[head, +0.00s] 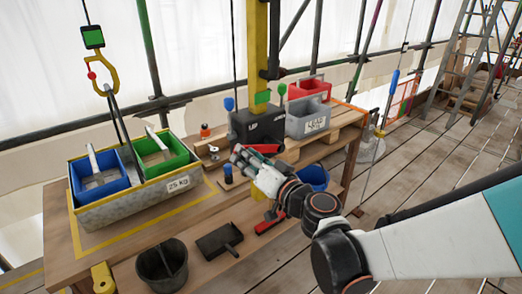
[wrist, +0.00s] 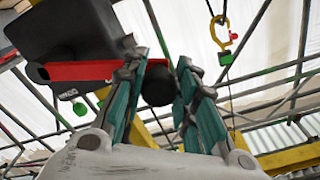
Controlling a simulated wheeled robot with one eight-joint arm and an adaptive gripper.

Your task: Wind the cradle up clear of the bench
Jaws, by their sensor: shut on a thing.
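The cradle (head: 135,203) is a grey metal trough marked 25 KG with a yellow rim, at the left of the wooden bench (head: 225,208). It appears to rest inside a yellow outline. Dark slings (head: 116,118) run from it up to a yellow hook (head: 101,77), which also shows in the wrist view (wrist: 219,32). The dark winch box (head: 253,127) stands at the back of the bench with a red crank arm (wrist: 82,70). My gripper (head: 240,157) is at the crank, its fingers (wrist: 171,75) shut on the black crank knob (wrist: 157,88).
A blue bin (head: 98,184) and a green bin (head: 161,160) sit in the cradle. A black bucket (head: 161,268) and dustpan (head: 218,241) are at the bench front. Scaffold poles run behind.

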